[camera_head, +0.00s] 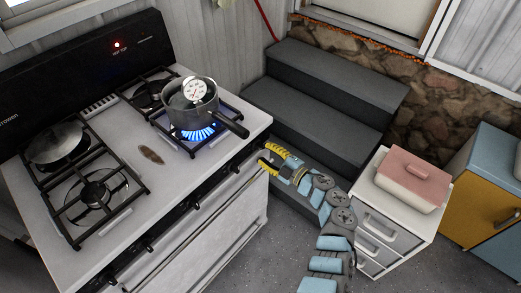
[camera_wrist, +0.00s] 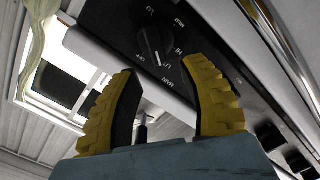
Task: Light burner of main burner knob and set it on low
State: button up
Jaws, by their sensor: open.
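The stove (camera_head: 125,185) stands at the left in the head view. A blue flame (camera_head: 198,132) burns under the grey pot (camera_head: 193,105) on the front right burner. In the wrist view, a round black knob (camera_wrist: 154,44) sits on the dark front panel, with white marks around it including LO, MED and HI. Its exact setting is hard to read. My gripper (camera_head: 266,157) is at the right end of the stove's front edge. In the wrist view, my gripper (camera_wrist: 163,72) is open and empty, its yellow fingers spread, with the knob just beyond the tips.
A lidded pan (camera_head: 57,143) sits on the back left burner. Dark grey steps (camera_head: 315,100) rise behind my arm. A white drawer cabinet (camera_head: 380,235) with a pink-lidded dish (camera_head: 412,178) stands at the right. More black knobs (camera_wrist: 270,137) line the panel.

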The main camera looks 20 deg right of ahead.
jog(key=v, duration=0.9)
jog(key=shift+w+f, duration=0.1)
jog(key=shift+f, duration=0.05)
dwell(2.6)
jog(key=o, duration=0.6)
jog(key=shift+a, duration=0.1)
